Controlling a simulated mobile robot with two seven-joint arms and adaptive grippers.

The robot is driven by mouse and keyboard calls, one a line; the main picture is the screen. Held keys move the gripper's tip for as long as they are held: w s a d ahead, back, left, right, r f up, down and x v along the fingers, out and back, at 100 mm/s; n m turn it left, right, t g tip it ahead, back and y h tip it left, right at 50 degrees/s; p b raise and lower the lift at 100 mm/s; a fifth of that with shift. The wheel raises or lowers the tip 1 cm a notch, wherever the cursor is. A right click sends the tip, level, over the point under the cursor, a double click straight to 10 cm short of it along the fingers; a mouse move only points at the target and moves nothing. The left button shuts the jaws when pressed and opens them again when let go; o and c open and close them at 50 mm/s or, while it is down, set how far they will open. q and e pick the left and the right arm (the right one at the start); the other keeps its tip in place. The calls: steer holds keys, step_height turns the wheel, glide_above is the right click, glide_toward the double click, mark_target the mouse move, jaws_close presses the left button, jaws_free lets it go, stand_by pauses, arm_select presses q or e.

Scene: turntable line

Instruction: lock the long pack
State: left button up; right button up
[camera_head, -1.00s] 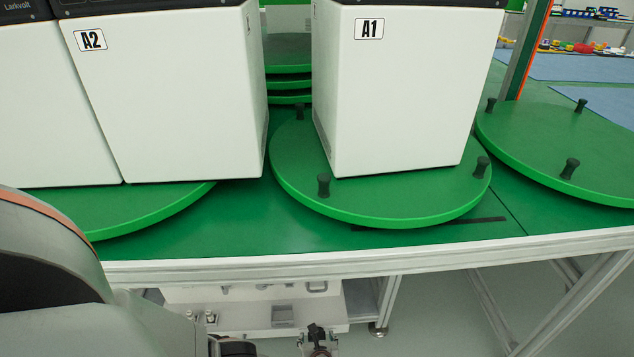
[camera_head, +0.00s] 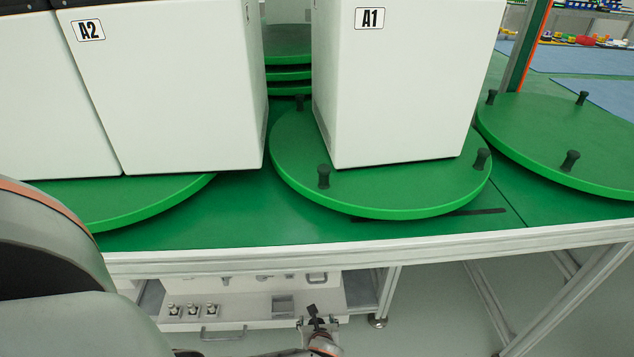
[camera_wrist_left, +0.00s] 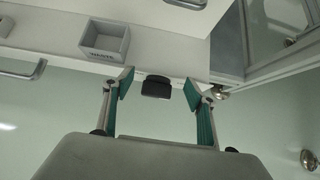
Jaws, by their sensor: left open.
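A white pack labelled A1 (camera_head: 400,90) stands upright on a green turntable (camera_head: 400,205) with dark pegs around it. A white pack labelled A2 (camera_head: 180,95) stands to its left on another green turntable (camera_head: 150,207). Another white pack (camera_head: 50,110) stands at the far left, cut by the frame. I cannot tell which is the long pack. No lock shows clearly. My left gripper (camera_head: 318,325) is low, below the table's front edge. In the left wrist view the left gripper (camera_wrist_left: 163,95) is open, with a small dark block (camera_wrist_left: 156,87) between its fingers, not gripped. My right gripper is out of view.
Under the table is a white drawer unit with a grey bin marked WASTE (camera_wrist_left: 105,42); it also shows in the head view (camera_head: 283,306). Three small items (camera_head: 192,310) sit left of the bin. An empty turntable (camera_head: 560,145) with pegs is at right.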

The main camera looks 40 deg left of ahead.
arm_select(q)
steer(key=shift+r, duration=2.35)
